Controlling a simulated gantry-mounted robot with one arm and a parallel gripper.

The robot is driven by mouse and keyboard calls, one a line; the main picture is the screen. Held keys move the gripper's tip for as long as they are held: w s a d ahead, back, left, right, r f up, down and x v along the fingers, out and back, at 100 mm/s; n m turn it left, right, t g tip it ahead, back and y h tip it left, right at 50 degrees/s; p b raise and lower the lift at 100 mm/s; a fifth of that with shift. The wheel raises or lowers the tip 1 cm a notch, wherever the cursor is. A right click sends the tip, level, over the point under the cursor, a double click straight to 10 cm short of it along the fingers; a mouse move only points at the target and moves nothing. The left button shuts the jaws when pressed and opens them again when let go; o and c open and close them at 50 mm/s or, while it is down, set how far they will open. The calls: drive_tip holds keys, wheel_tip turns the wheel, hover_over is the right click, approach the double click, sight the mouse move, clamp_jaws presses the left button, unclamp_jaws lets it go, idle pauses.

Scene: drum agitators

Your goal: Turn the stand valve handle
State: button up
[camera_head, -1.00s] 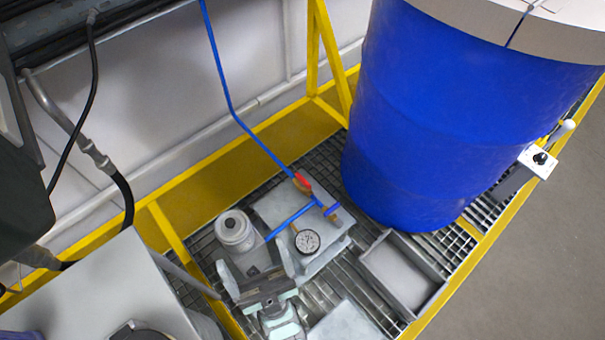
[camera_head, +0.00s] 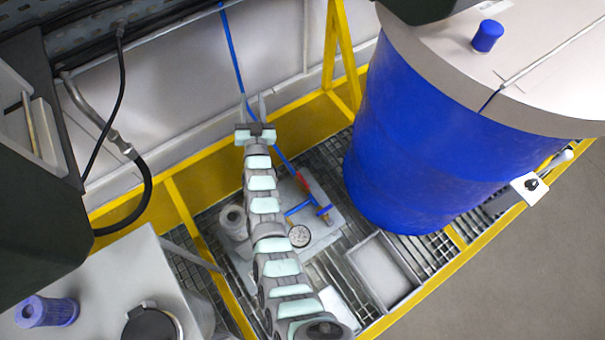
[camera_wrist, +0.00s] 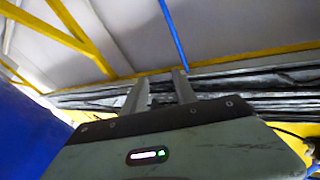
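The small red valve handle (camera_head: 303,181) sits on the blue pipe above the stand plate (camera_head: 325,232) in the head view. It lies right of my arm and below my gripper in the picture. My gripper (camera_head: 253,98) is up near the vertical blue pipe (camera_head: 230,50), in front of the pale wall. In the wrist view, my gripper (camera_wrist: 158,80) has its two fingers apart with nothing between them. The blue pipe (camera_wrist: 173,35) shows beyond the fingers there. The red handle cannot be made out in the wrist view.
A dial gauge (camera_head: 300,236) and a grey cylinder (camera_head: 233,221) stand near my arm. The large blue drum (camera_head: 420,140) is to the right. Yellow frame rails (camera_head: 185,215) border the grating. A grey open tray (camera_head: 383,272) lies right of the stand.

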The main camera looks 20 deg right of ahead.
drive_tip(key=w+a+f+n+g+y, duration=0.2)
drive_tip(key=w+f+g+y, duration=0.25)
drive_tip(key=w+f, duration=0.3)
drive_tip(key=n+g+b, duration=0.3)
drive_tip(key=n+g, duration=0.3)
drive_tip(key=g, duration=0.9)
hover_over(302, 179)
wheel_tip(302, 179, down, 8)
drive_tip(key=shift+t+y, duration=0.25)
drive_tip(key=shift+y, duration=0.2)
wheel_tip(302, 179, down, 10)
drive_tip(key=b, duration=0.5)
drive_tip(key=shift+s+d+f, duration=0.1)
drive_tip(key=shift+f, duration=0.15)
clamp_jaws()
